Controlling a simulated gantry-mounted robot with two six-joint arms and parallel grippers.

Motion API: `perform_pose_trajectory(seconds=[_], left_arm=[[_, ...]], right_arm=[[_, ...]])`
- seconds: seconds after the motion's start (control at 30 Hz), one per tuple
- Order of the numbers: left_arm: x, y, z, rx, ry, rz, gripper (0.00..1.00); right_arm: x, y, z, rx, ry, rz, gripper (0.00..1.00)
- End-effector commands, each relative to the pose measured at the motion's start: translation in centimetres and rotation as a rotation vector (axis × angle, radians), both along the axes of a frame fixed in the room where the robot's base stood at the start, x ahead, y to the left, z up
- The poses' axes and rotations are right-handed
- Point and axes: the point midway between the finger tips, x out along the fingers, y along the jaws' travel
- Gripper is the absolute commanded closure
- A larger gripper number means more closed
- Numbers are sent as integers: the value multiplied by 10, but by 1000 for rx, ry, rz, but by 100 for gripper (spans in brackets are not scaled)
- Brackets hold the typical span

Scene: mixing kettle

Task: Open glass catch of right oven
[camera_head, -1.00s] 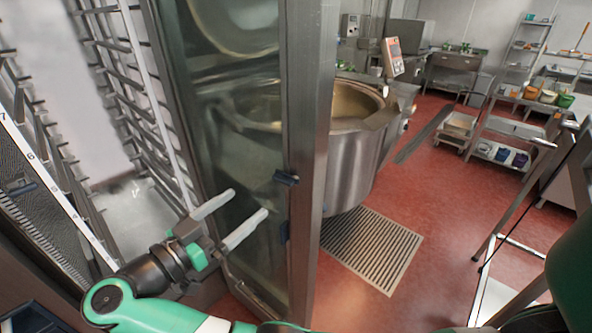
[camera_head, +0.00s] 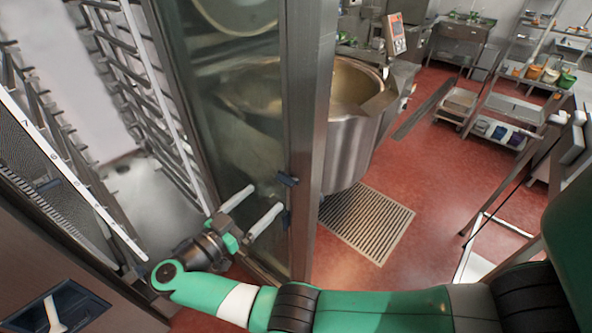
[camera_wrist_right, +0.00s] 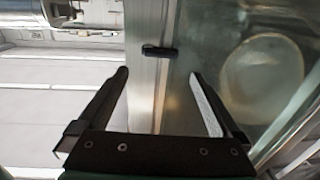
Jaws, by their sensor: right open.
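The right oven's glass door (camera_head: 215,110) stands swung open in the head view, with a metal frame post (camera_head: 311,130) along its right edge. Two small dark catches sit on the glass by this post, an upper catch (camera_head: 287,179) and a lower catch (camera_head: 286,218). One dark catch (camera_wrist_right: 159,51) shows in the right wrist view, just beyond and between the fingertips. My right gripper (camera_head: 265,198) is open and empty in front of the glass, its pale fingers pointing at the catches. Contact with the door cannot be told. My left gripper is not in view.
Rack rails (camera_head: 150,95) line the oven interior at the left. A large steel kettle (camera_head: 352,150) stands behind the door, with a floor grate (camera_head: 367,222) near it. Open red floor (camera_head: 440,190) lies to the right, with shelves and trolleys farther back.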

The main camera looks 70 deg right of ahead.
Motion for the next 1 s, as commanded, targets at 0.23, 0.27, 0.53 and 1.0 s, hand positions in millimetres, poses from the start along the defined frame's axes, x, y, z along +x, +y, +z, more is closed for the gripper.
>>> perform_pose_trajectory(seconds=[0.23,0.27,0.53,1.0], left_arm=[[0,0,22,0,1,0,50],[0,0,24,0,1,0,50],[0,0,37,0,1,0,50],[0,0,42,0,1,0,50]], right_arm=[[-11,-30,2,1,2,-3,0],[-12,-33,2,1,1,-2,0],[-22,-64,1,1,1,-2,0],[-25,-74,0,1,1,0,0]])
